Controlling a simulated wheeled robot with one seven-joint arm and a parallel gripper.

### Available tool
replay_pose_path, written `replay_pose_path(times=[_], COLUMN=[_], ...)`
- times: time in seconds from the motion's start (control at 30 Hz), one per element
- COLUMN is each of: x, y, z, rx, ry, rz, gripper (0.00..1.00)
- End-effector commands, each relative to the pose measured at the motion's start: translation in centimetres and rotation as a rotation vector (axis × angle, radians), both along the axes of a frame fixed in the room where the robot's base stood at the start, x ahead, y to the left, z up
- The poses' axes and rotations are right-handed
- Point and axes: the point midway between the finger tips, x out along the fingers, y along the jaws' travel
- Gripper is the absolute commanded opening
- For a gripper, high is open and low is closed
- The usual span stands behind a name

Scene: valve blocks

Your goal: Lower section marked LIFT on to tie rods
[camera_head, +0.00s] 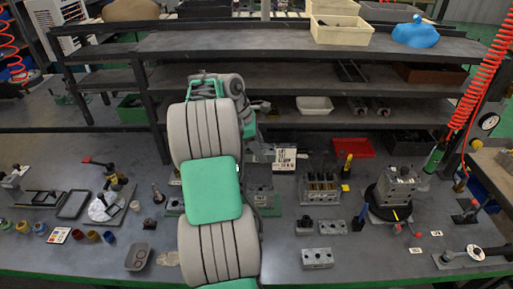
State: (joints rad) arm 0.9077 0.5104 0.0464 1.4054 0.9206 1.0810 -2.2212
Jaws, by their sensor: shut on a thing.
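My arm rises through the middle of the view and bends down at the far end. My gripper (256,142) is small and mostly hidden behind my arm links. It is shut on a grey section (261,154), seen only in part just below the wrist. Under it stands a grey block stack (259,178) on a green base (268,210). Tie rods cannot be made out there, and the gap between section and stack is unclear.
A valve block with several bores (320,188) stands right of the stack. Farther right, a grey block (397,186) sits on a black round stand. Loose blocks (318,258) lie in front. A red tray (352,148) and shelves (330,90) are behind.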

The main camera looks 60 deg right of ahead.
Motion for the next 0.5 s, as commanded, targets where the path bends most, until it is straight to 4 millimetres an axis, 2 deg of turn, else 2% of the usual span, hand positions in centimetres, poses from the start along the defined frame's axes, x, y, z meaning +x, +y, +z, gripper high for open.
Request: replay_pose_path(times=[0.17,0.5], x=[-0.4,-0.2], y=[-0.2,-0.1], z=[0.1,-3.5], rx=[-0.004,-0.003], ry=[0.001,0.002], rz=[-0.004,0.0], gripper=[0.0,0.0])
